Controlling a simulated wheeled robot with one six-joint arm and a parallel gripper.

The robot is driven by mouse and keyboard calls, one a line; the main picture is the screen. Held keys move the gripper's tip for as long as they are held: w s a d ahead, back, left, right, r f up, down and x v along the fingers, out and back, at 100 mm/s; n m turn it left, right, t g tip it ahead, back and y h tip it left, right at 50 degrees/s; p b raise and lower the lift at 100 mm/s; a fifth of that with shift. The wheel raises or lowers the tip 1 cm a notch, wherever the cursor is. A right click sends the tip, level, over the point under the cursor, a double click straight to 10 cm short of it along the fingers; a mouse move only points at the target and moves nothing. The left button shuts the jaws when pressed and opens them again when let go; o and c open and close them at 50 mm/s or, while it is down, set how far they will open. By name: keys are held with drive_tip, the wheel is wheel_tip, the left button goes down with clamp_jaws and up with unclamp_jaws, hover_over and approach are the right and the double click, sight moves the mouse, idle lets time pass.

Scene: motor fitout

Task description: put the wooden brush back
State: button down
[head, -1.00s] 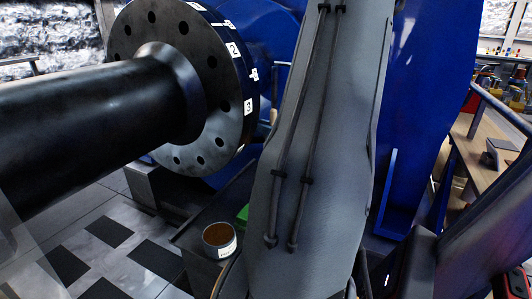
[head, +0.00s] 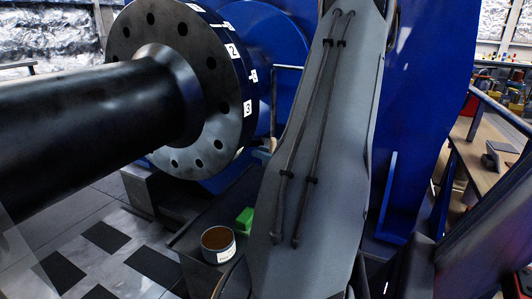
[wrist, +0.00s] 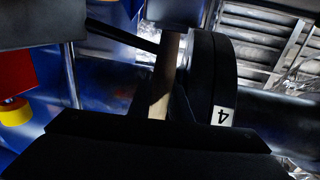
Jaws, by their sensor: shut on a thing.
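The wooden brush (wrist: 166,75) shows in the wrist view as a pale brown strip. My gripper (wrist: 163,100) is shut on it, with dark fingers around its lower part. The brush's far end runs up towards a dark bar, and I cannot make out its bristles. It is close beside the dark rim of the numbered flange (wrist: 222,70); I cannot tell whether they touch. In the head view my grey arm hides most of the gripper area.
A tin with brown contents (head: 218,245) and a green block (head: 244,219) stand on a dark ledge left of my arm. A thick black shaft (head: 80,110) spans the left. A wooden bench (head: 480,150) stands behind a rail at right. Open tiled floor lies lower left.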

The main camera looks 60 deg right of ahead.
drive_tip(key=c, duration=1.6)
unclamp_jaws()
drive_tip(key=shift+f, duration=0.1)
drive_tip(key=shift+c, duration=0.2)
drive_tip(key=s+p, duration=0.1)
drive_tip(key=s, duration=1.1)
